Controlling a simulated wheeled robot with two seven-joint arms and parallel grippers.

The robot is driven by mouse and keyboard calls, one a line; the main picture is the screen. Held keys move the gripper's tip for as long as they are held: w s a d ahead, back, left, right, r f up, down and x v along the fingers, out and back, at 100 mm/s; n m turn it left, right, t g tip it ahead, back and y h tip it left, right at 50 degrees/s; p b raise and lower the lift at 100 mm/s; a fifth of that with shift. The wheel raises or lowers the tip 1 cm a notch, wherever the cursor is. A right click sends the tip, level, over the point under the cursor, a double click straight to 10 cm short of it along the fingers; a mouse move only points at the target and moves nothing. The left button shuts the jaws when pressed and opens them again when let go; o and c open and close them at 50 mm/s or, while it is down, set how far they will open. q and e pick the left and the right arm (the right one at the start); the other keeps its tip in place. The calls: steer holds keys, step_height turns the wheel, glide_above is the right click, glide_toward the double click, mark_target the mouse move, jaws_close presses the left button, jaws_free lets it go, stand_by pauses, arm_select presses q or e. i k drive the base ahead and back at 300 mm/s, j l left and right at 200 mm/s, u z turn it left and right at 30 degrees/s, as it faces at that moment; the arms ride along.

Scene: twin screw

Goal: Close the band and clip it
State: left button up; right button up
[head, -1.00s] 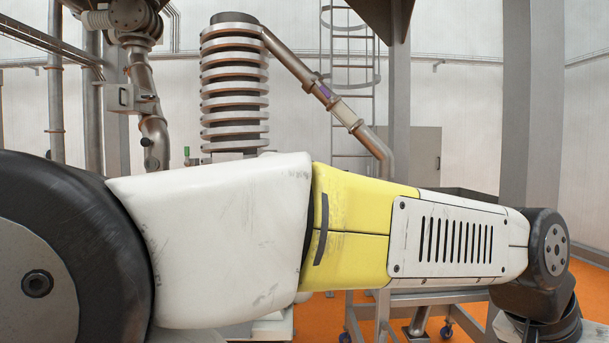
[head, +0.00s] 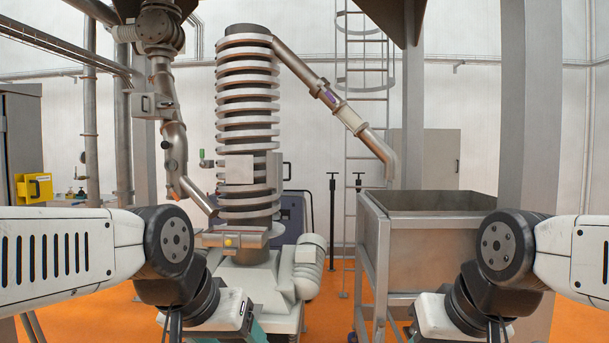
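A sloping metal pipe (head: 345,113) runs from the top of the ribbed spiral column (head: 248,130) down to the right. It carries a pale collar with a small purple mark (head: 328,97). Another metal pipe at left has a boxy fitting (head: 151,105) around it. I cannot tell which of these, if any, is the band, and no clip can be made out. My two arms come in from the left and right and bend down at the bottom of the head view. Their wrists show there, but the fingers of both grippers are below the picture.
A grey metal hopper (head: 425,200) on a wheeled frame stands right of centre. A machine base with a rounded motor (head: 309,265) sits under the column. A yellow box (head: 34,188) is on a cabinet at left. Orange floor (head: 95,315) shows between them.

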mark_target(275, 162)
steer(key=u, duration=0.35)
steer(key=i+j, duration=0.1)
steer(key=j, duration=0.25)
steer(key=i+j, duration=0.1)
steer(key=j, duration=0.3)
steer(key=i+j, duration=0.1)
steer(key=j, duration=0.25)
steer(key=i+j, duration=0.15)
steer(key=j, duration=0.2)
steer(key=i+j, duration=0.3)
steer(key=i+j+u, duration=0.1)
steer(key=i+j, duration=0.15)
steer(key=i, duration=0.25)
